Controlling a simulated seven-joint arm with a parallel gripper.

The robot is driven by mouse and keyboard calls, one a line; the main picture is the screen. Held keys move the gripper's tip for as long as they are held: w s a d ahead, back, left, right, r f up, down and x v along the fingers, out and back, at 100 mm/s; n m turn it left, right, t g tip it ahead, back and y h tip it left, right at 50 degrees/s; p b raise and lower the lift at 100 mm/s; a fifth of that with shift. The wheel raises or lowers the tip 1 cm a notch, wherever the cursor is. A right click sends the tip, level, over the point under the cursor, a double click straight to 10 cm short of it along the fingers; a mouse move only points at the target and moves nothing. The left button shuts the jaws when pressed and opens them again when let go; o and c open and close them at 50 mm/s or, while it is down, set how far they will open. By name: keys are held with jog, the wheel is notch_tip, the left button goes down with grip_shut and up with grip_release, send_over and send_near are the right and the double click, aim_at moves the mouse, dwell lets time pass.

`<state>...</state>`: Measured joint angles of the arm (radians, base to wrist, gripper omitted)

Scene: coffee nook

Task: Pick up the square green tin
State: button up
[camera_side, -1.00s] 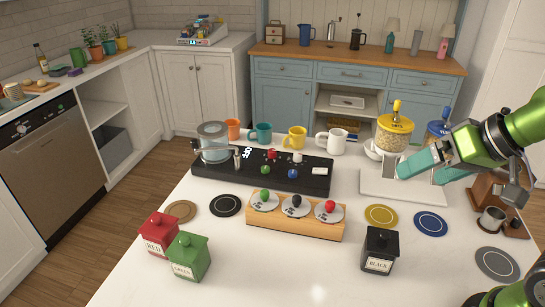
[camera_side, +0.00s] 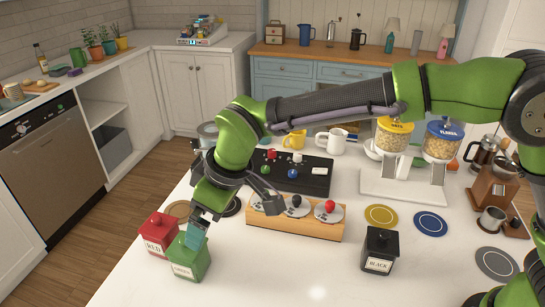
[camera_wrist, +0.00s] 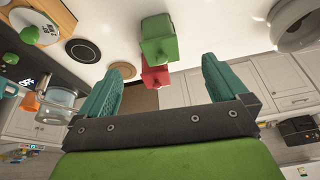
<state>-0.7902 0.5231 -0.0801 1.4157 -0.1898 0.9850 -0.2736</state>
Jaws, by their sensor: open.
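The square green tin (camera_side: 188,266) stands on the white counter at the lower left, with its label facing the side camera. In the wrist view the green tin (camera_wrist: 159,42) appears beyond my fingertips, roughly centred in the gap. My gripper (camera_side: 196,233) has teal fingers and points down at the tin's top. A finger overlaps the tin's lid in the side view, and I cannot tell whether it touches. In the wrist view my gripper (camera_wrist: 166,68) is open with nothing between its fingers.
A red tin (camera_side: 158,236) stands close beside the green one, at its left. A black tin (camera_side: 379,252) is off to the right. A wooden stand (camera_side: 318,227) with knobbed discs and a black panel (camera_side: 318,178) are behind. The front counter is clear.

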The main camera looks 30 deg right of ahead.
aim_at(188, 252)
jog(key=shift+n, duration=0.3)
jog(key=x, duration=0.3)
jog(key=w+x, duration=0.1)
jog(key=x, duration=0.5)
jog(key=shift+w+a, duration=0.25)
jog(key=shift+a, duration=0.1)
jog(key=shift+x, duration=3.1)
jog(key=shift+w+a+r, duration=0.1)
jog(key=shift+c, duration=0.2)
jog(key=c, duration=1.1)
jog(key=shift+r, duration=0.1)
